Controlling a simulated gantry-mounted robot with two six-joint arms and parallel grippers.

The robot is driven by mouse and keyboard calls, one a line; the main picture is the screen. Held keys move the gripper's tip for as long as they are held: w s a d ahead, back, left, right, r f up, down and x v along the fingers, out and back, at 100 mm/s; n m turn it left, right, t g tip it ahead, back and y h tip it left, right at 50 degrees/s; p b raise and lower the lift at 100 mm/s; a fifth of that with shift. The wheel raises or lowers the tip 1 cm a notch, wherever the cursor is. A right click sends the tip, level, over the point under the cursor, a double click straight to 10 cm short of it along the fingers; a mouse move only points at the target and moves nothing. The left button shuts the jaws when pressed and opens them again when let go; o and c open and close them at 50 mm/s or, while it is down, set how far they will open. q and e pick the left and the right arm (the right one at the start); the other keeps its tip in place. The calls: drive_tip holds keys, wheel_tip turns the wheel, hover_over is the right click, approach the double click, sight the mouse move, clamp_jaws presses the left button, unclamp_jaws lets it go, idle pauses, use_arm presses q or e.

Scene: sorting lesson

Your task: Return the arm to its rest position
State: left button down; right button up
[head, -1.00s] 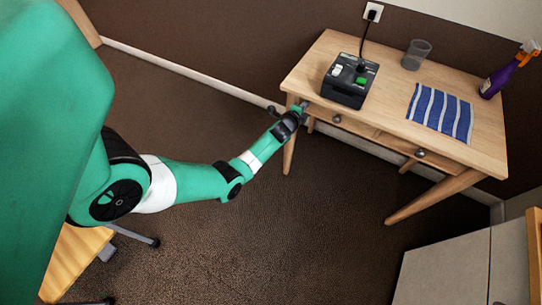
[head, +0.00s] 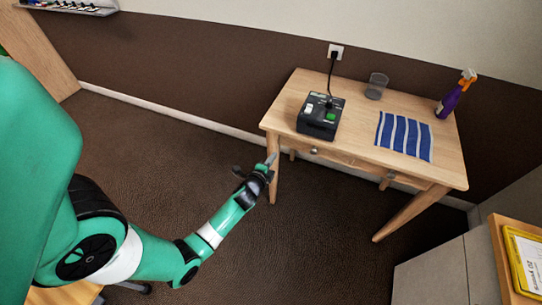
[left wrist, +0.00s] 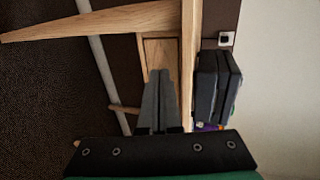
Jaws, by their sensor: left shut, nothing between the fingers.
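My left arm reaches in from the left in the head view. Its gripper (head: 271,158) is shut and empty, in front of the left front leg of the wooden table (head: 357,115), just below the tabletop corner in the picture. In the left wrist view the two grey fingers (left wrist: 158,76) lie together with nothing between them, pointing toward the table's wooden front (left wrist: 165,52). I cannot tell the exact gap to the table. My right gripper is in neither view.
A grey cabinet (head: 435,272) stands lower right. The floor between is clear.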

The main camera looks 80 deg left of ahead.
use_arm(q)
drive_tip(key=shift+s+d, duration=0.25)
drive_tip(key=shift+d, duration=0.15)
drive_tip(key=shift+r, duration=0.1)
